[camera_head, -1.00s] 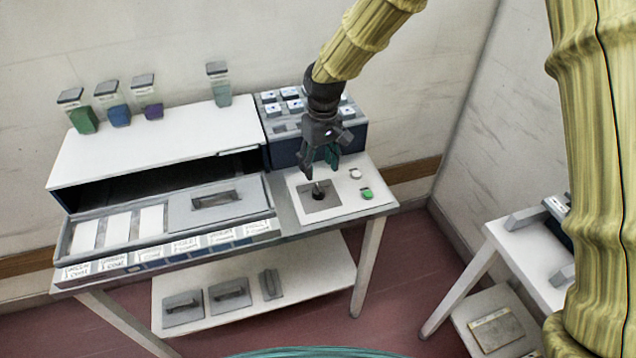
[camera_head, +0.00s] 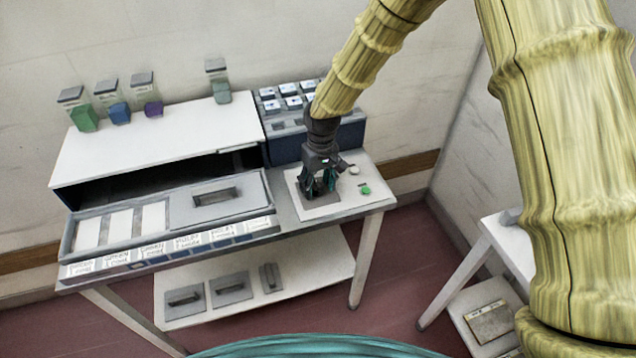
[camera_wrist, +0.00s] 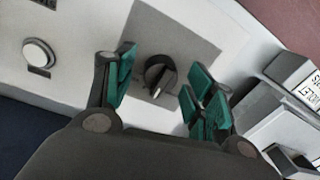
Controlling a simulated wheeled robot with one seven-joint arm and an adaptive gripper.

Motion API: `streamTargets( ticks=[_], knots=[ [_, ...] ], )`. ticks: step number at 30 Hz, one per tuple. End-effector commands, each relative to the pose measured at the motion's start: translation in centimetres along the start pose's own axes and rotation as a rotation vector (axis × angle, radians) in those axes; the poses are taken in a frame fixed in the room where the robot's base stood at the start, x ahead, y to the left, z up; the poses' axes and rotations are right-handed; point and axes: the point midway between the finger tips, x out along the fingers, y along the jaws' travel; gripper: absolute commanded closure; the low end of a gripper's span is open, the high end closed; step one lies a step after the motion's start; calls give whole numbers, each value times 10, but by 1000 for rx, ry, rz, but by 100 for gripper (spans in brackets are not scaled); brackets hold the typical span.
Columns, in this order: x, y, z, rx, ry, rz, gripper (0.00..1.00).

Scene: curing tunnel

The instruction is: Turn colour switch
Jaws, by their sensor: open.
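The colour switch (camera_wrist: 160,76) is a dark round knob with a pale pointer bar, set on a grey square plate (camera_wrist: 172,40) in a white panel (camera_head: 335,205). In the wrist view it sits between the green fingertips of my gripper (camera_wrist: 160,88), which are apart, with a gap on each side. In the head view my gripper (camera_head: 318,190) is low over the grey plate, pointing down, and hides the switch. Whether the fingertips reach down to the knob's height I cannot tell.
A white round button (camera_head: 354,170) and a green button (camera_head: 365,190) sit right of my gripper. A blue box (camera_head: 290,145) with several white-topped items stands behind. A tray (camera_head: 160,221) of pale panels lies left. Several jars (camera_head: 118,112) stand on the white cabinet.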

Motion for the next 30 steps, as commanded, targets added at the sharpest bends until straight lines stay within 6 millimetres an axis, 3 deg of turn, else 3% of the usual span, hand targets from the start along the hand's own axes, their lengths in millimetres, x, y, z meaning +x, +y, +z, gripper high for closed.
streamTargets(
  ticks=[3, 9, 11, 20, 30],
  knots=[
    [0, 0, 0, 0, 0, 0, 48],
    [0, 0, 0, 0, 0, 0, 84],
    [0, 0, 0, 0, 0, 0, 92],
    [-1, 0, 0, -30, -2, 0, 92],
    [-2, 0, -1, -236, -14, 0, 92]
  ],
)
